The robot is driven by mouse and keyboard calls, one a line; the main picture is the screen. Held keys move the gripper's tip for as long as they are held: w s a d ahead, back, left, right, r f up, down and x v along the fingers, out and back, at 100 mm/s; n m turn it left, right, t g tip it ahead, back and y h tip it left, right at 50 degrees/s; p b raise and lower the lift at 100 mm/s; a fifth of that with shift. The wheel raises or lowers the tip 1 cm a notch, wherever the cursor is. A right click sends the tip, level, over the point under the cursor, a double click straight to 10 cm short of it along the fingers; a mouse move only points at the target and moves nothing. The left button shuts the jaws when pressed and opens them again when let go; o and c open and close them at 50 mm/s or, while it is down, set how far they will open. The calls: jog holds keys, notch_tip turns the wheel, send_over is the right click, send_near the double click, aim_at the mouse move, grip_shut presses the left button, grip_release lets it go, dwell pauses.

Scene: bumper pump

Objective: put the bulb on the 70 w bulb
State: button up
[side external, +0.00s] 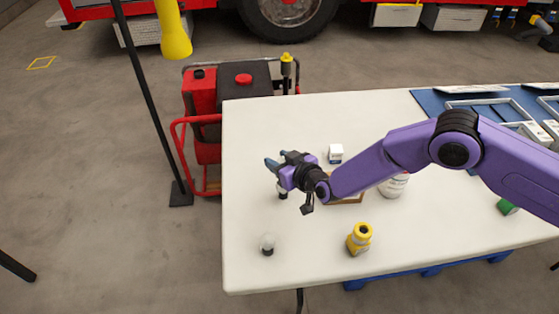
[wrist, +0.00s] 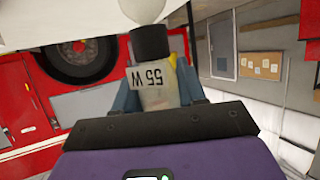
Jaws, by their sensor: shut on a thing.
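My gripper (side external: 275,168) is over the left part of the white table in the side view. It is shut on a pale bulb with a black base (wrist: 150,43). Its label reads 55 W (wrist: 153,75) and appears upside down in the wrist view. My blue fingers are on both sides of it. In the side view the held bulb (side external: 283,191) shows below the gripper, dark end down. Another bulb (side external: 267,244), with a pale globe above a dark base, stands upright near the table's front left. Its wattage cannot be read. A whitish rounded shape beyond the black base is unclear.
A yellow jar (side external: 360,239) stands right of the standing bulb. A small white box (side external: 336,153) is behind my arm. A white container (side external: 394,185) and a brown item (side external: 348,198) are partly hidden by it. A blue tray (side external: 428,101) is at right. The front left table is mostly clear.

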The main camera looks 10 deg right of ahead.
jog(key=shift+f, duration=0.25)
jog(key=o, duration=1)
jog(key=shift+o, duration=0.2)
jog(key=shift+r, duration=0.15)
jog(key=shift+s+r, duration=0.1)
jog(key=v, duration=1.1)
jog(key=shift+s+d, duration=0.25)
jog(key=shift+s, duration=0.05)
jog(key=shift+r, duration=0.1)
